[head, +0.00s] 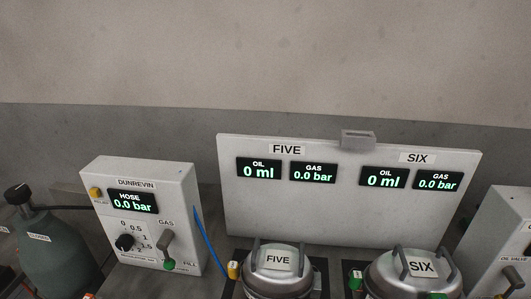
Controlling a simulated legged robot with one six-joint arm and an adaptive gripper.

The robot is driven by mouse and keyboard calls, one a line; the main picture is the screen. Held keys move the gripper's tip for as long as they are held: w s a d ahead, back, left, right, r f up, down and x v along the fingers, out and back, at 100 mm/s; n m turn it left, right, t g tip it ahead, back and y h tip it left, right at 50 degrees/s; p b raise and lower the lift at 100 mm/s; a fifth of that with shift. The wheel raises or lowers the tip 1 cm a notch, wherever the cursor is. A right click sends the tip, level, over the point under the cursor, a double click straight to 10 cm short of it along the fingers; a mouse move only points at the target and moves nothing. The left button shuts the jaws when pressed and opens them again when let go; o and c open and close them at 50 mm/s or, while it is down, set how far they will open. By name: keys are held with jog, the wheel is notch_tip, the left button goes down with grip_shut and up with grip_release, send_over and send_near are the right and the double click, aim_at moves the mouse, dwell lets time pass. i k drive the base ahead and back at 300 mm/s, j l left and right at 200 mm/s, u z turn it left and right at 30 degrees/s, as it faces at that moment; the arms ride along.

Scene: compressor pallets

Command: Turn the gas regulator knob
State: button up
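The black regulator knob (125,242) is on the front of a light grey box (185,200) labelled DUNREVIN, at the lower left in the head view. A dial scale with marks such as 0, 0.5, 1 and 1.5 surrounds it. The knob's exact pointing is too small to tell. Above it, the HOSE display (133,202) reads 0.0 bar. To its right is a GAS lever (168,248) with a green tip near the word FILL. My gripper is not in view.
A dark green gas cylinder (50,255) with a black top stands left of the box. A blue hose (208,242) runs down its right side. Two metal compressors, FIVE (278,261) and SIX (422,268), stand before a display panel (350,215). Another box (503,235) is at far right.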

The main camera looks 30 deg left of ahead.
aim_at(124, 242)
jog(key=k+l+u, duration=0.1)
jog(key=u, duration=2)
jog(key=k, duration=0.05)
